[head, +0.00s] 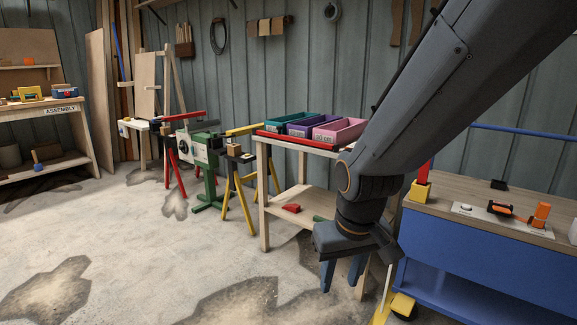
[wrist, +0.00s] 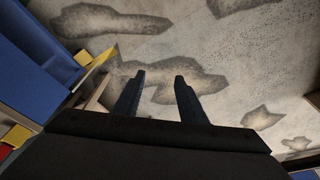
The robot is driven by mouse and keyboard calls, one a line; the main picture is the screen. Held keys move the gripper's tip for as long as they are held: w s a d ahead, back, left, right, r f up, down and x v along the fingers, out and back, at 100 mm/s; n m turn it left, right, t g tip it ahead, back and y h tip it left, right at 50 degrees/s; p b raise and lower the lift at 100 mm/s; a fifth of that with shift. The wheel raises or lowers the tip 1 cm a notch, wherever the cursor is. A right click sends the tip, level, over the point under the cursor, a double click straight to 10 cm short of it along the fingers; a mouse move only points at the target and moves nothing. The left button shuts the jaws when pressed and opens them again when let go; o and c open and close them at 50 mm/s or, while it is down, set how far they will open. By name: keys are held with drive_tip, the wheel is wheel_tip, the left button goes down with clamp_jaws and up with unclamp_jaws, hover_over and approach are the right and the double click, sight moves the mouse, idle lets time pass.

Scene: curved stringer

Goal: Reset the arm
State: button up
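My gripper (head: 342,274) hangs from my grey arm at the centre right of the head view, pointing down. It is in front of a wooden shelf table and left of the blue workbench. In the wrist view, my gripper's two dark fingers (wrist: 158,95) stand apart with bare floor seen between them. Nothing is between the fingers.
A blue workbench (head: 470,262) stands close on the right. The wooden table (head: 264,222) behind my gripper carries teal, purple and pink bins (head: 338,131). Sawhorses and a green stand (head: 208,188) are farther back. The stained floor (head: 110,235) at left is open.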

drive_tip(key=s+a+r+n+g, duration=0.1)
drive_tip(key=s+a, duration=0.1)
drive_tip(key=s, duration=0.5)
drive_tip(key=s+a+r+n+g, duration=0.1)
drive_tip(key=s+a+g, duration=0.15)
drive_tip(key=s, duration=0.45)
drive_tip(key=d+r+m+p, duration=0.4)
drive_tip(key=d+r+p, duration=0.9)
drive_tip(key=p, duration=1)
wheel_tip(320, 180, up, 4)
drive_tip(key=shift+d+f+m+t, duration=0.1)
drive_tip(key=shift+d+m+t, duration=0.15)
drive_tip(key=shift+m+t, duration=0.2)
drive_tip(key=shift+a, duration=0.1)
drive_tip(key=shift+c, duration=0.9)
